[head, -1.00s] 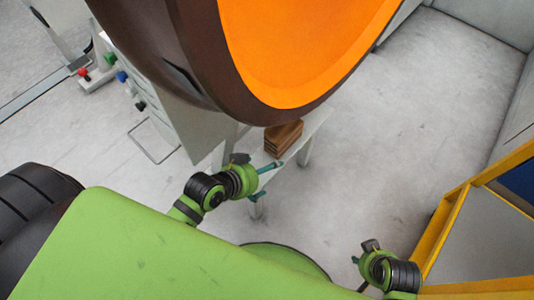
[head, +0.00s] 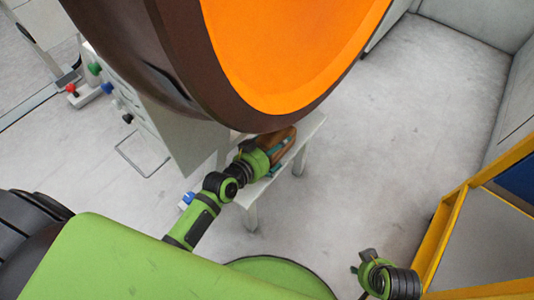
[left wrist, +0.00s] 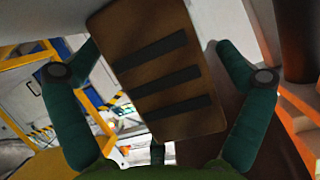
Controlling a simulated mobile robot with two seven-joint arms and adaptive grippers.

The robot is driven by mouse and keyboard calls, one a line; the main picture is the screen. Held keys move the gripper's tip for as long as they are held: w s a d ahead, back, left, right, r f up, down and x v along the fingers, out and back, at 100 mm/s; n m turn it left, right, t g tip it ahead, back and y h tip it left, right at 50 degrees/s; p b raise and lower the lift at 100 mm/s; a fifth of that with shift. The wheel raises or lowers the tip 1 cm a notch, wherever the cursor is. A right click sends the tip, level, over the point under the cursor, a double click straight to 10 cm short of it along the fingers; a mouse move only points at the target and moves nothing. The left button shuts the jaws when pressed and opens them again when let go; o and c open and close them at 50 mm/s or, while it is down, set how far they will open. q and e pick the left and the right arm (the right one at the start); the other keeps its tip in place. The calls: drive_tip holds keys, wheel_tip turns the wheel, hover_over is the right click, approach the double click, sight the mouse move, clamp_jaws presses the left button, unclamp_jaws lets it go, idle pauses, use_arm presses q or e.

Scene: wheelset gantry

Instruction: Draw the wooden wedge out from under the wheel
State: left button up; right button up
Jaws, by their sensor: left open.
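The wooden wedge (head: 283,137) is brown with dark stripes and lies on a light bench (head: 263,183) below the rim of the large wheel (head: 170,75), which has an orange face. In the left wrist view the wedge (left wrist: 165,75) fills the middle.
A yellow frame (head: 447,235) stands at the right. A pale cabinet (head: 160,125) with coloured buttons (head: 94,69) is left of the wheel. The grey floor (head: 400,130) right of the bench is clear.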

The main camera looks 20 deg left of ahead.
use_arm(q)
drive_tip(key=shift+w+d+f, duration=0.1)
drive_tip(key=shift+w, duration=0.15)
drive_tip(key=c, duration=1.5)
drive_tip(key=shift+s+a+p, duration=0.3)
drive_tip(key=shift+s, duration=0.55)
drive_tip(key=shift+s+a+p, duration=0.3)
drive_tip(key=shift+s+p, duration=0.05)
drive_tip(key=shift+s, duration=0.55)
drive_tip(key=shift+s+a+p, duration=0.3)
drive_tip(key=shift+s, duration=0.55)
drive_tip(key=shift+s+a+r+p, duration=0.1)
drive_tip(key=shift+s+a+p, duration=0.3)
drive_tip(key=shift+s, duration=0.75)
drive_tip(key=shift+s+a+r+p, duration=0.1)
drive_tip(key=shift+s+a+p, duration=0.25)
drive_tip(key=shift+s, duration=0.85)
drive_tip(key=shift+s+a+r+p, duration=0.1)
drive_tip(key=shift+s+a+p, duration=0.15)
drive_tip(key=shift+s+a, duration=0.6)
drive_tip(key=shift+s+d, duration=0.3)
drive_tip(key=shift+w+r+p+v, duration=0.1)
drive_tip(key=shift+r+p+v, duration=0.1)
drive_tip(key=shift+p+v, duration=0.85)
drive_tip(key=shift+w+r+p+v, duration=0.1)
drive_tip(key=shift+r+p+v, duration=0.15)
drive_tip(key=shift+p+v, duration=0.8)
drive_tip(key=shift+w+r+p+v, duration=0.15)
drive_tip(key=shift+p+v, duration=0.45)
drive_tip(key=shift+v, duration=0.8)
